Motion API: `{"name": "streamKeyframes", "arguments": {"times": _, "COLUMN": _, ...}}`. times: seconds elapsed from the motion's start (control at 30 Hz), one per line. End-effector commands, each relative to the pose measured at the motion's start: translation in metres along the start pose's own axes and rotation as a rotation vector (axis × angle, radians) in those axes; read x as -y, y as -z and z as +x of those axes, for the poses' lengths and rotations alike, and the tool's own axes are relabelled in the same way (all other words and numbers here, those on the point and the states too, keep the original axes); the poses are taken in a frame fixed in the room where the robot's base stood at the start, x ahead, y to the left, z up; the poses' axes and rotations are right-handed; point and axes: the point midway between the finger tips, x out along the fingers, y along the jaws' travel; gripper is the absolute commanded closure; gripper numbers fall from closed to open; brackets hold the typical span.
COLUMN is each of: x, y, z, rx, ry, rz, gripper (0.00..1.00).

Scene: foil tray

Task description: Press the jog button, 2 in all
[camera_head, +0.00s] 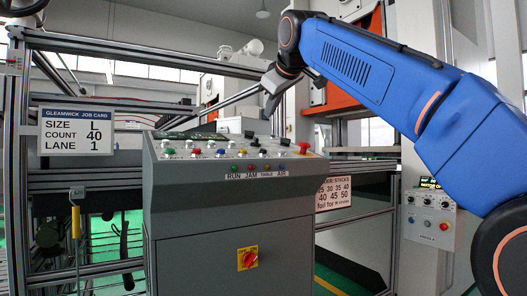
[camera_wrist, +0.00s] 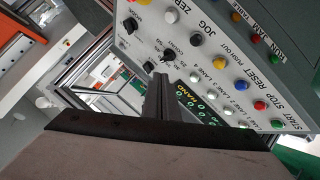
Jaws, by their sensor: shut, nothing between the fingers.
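The jog button (camera_wrist: 196,39) is a black round button beside the label JOG on the grey control console (camera_wrist: 220,30) in the wrist view. It sits between a white button (camera_wrist: 222,62) and a yellow button (camera_wrist: 184,17). My gripper (camera_wrist: 162,82) is shut and empty, to the lower left of the jog button in that view. In the head view my gripper (camera_head: 270,103) hangs above the back of the console (camera_head: 215,200), apart from its buttons. The small labels of the upper button row are not readable there.
A red mushroom knob (camera_head: 304,148) stands at the console's right end. A red rotary switch (camera_head: 249,260) is on its front. A job card (camera_head: 76,130) hangs at left, and a small control box (camera_head: 430,217) stands at right. Metal rails run behind the console.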

Motion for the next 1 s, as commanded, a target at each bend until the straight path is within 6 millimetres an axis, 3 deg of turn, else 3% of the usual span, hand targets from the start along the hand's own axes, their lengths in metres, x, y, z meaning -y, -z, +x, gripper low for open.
{"name": "streamKeyframes", "arguments": {"times": 0.6, "x": 0.035, "y": -0.034, "z": 0.047, "rx": 0.001, "ry": 0.001, "rz": 0.0, "gripper": 1.0}}
{"name": "streamKeyframes", "arguments": {"times": 1.0, "x": 0.043, "y": -0.043, "z": 0.058, "rx": 0.0, "ry": 0.0, "rz": 0.0, "gripper": 1.0}}
